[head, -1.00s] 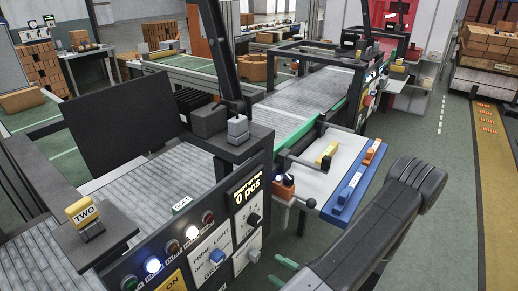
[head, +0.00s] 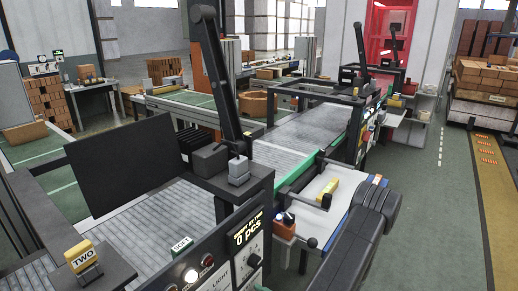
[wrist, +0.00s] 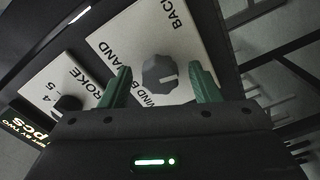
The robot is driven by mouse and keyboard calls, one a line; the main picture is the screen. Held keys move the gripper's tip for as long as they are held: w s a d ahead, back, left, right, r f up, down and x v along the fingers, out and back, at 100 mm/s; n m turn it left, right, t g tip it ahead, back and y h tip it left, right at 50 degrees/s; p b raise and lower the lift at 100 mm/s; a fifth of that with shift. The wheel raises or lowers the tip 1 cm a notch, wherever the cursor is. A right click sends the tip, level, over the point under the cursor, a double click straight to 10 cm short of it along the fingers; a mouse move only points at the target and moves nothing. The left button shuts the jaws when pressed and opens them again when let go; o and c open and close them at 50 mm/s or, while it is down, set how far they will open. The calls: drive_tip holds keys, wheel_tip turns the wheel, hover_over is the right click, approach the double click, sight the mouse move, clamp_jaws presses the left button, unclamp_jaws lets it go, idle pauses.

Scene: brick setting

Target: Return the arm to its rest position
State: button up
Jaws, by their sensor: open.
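My gripper (wrist: 164,86) is open in the wrist view, its two green fingers apart with nothing held between them. A dark grey knob (wrist: 160,76) on a white plate shows beyond and between the fingertips. A gap to it seems to remain, but the distance is hard to judge. In the head view my dark arm (head: 360,235) comes up from the bottom edge at the right of the machine, bends, and runs down out of the frame. The gripper itself is almost wholly cut off there.
The control panel (head: 222,275) with its "0 pcs" display (head: 248,233) stands close to my arm. Open green floor (head: 425,220) lies to the right.

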drive_tip(key=shift+s+d, duration=0.1)
drive_tip(key=b+v, duration=0.2)
drive_tip(key=v, duration=1.1)
drive_tip(key=w+a+n+b, duration=0.3)
drive_tip(key=w+a+n, duration=0.4)
drive_tip(key=n, duration=0.8)
drive_tip(key=shift+w+a+n, duration=0.3)
drive_tip(key=shift+w+a, duration=0.05)
drive_tip(key=shift+a, duration=1.5)
